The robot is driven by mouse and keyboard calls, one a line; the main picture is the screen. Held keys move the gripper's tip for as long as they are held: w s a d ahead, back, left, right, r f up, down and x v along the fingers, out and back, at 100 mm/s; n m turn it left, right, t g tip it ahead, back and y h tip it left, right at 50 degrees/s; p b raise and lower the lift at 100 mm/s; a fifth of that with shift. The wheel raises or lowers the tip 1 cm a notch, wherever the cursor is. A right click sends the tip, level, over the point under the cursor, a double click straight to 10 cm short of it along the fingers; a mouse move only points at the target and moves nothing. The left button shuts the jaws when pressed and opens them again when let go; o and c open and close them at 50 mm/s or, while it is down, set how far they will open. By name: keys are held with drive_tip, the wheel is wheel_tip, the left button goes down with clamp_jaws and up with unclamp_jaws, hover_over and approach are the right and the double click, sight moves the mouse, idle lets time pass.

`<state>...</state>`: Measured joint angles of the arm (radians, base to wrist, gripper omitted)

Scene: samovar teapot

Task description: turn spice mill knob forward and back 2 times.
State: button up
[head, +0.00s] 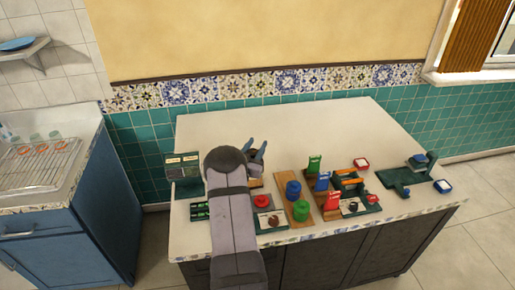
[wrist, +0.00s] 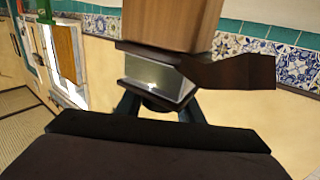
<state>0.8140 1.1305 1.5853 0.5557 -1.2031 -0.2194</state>
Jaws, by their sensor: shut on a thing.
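In the wrist view a wooden block (wrist: 172,22), which looks like the spice mill body, fills the top middle. Below it are a dark brown arm-like part (wrist: 238,72) and a grey metallic piece (wrist: 155,82). My gripper (wrist: 160,108) is shut on a part just under the grey piece, probably the mill knob; the contact is mostly hidden. In the head view my gripper (head: 256,151) is above the left part of the counter. A small brown piece (head: 255,183) shows beside my arm, which hides most of what is there.
On the white counter (head: 330,125) a red knob (head: 262,201), a blue knob (head: 293,188) and a green knob (head: 301,210) stand right of my arm. A dark green device (head: 182,170) is to its left. More coloured fixtures stand farther right. The counter's back is clear.

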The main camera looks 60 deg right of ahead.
drive_tip(key=n+t+y+b, duration=0.1)
drive_tip(key=t, duration=0.1)
drive_tip(key=n+t+b, duration=0.1)
drive_tip(key=t, duration=0.1)
drive_tip(key=w+n+t+y+b, duration=0.1)
drive_tip(key=n+t+b, duration=0.1)
drive_tip(key=shift+a+f+y, duration=0.15)
drive_tip(key=shift+f+y, duration=0.1)
drive_tip(key=shift+y, duration=0.05)
drive_tip(key=n+t+y+b, duration=0.3)
drive_tip(key=shift+w+a+n+t+y, duration=0.4)
drive_tip(key=n+t+y+b, duration=0.1)
drive_tip(key=y, duration=0.1)
drive_tip(key=a+n+t+y, duration=0.1)
drive_tip(key=y, duration=0.1)
drive_tip(key=n+t+y+b, duration=0.1)
drive_tip(key=n+y, duration=0.1)
drive_tip(key=shift+w+a+r+b, duration=0.15)
drive_tip(key=shift+w+b, duration=0.2)
drive_tip(key=shift+w+a+r+n+t+y+b, duration=0.1)
drive_tip(key=shift+a+n+t+y+b, duration=0.2)
drive_tip(key=shift+n+y, duration=0.65)
drive_tip(key=shift+w+a+r+n+t+y+b, duration=0.1)
drive_tip(key=shift+a+n+y+b, duration=0.35)
drive_tip(key=shift+y, duration=0.8)
drive_tip(key=shift+d, duration=0.15)
drive_tip(key=o, duration=1.1)
drive_tip(key=shift+c, duration=0.2)
